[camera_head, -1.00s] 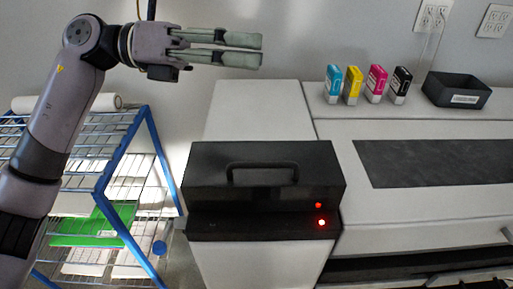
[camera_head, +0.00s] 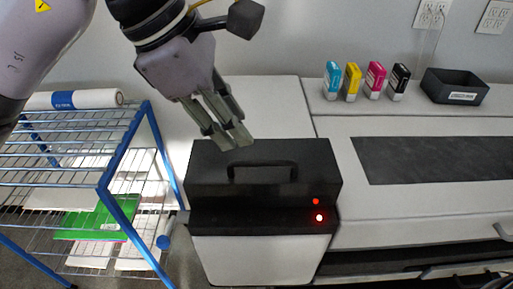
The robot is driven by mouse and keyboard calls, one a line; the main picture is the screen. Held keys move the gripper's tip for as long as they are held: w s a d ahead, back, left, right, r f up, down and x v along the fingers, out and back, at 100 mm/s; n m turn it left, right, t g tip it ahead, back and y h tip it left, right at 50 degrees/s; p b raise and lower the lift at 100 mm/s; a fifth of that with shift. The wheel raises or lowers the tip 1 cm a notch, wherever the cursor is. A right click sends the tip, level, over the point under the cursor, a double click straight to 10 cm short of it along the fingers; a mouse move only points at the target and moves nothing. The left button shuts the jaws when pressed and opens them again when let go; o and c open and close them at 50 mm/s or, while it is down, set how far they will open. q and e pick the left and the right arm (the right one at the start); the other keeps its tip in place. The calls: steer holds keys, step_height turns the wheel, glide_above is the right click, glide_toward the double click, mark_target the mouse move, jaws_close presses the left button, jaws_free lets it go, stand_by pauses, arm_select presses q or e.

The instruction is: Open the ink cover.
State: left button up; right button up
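The ink cover (camera_head: 262,171) is a black box-like lid with a raised bar handle (camera_head: 262,167) on its face. It sits closed at the left end of the white printer (camera_head: 420,210). My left gripper (camera_head: 234,142) points down at the cover's upper edge, above and left of the handle. Its fingers look apart, with nothing between them. The fingertips overlap the cover's top edge in the picture; I cannot tell if they touch it. My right gripper is not in view.
Two red lights glow at the cover's lower right. Several ink cartridges (camera_head: 375,78) and a black tray (camera_head: 457,86) stand on the printer's back ledge. A blue-framed wire rack (camera_head: 120,178) with paper stands close at left. A wall lies behind.

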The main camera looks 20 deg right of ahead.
mark_target(262, 161)
arm_select(q)
steer(key=p+x, duration=0.1)
steer(key=x, duration=0.8)
steer(key=shift+f+p, duration=0.1)
steer(key=shift+p, duration=0.25)
steer(key=shift+c, duration=0.4)
jaws_close()
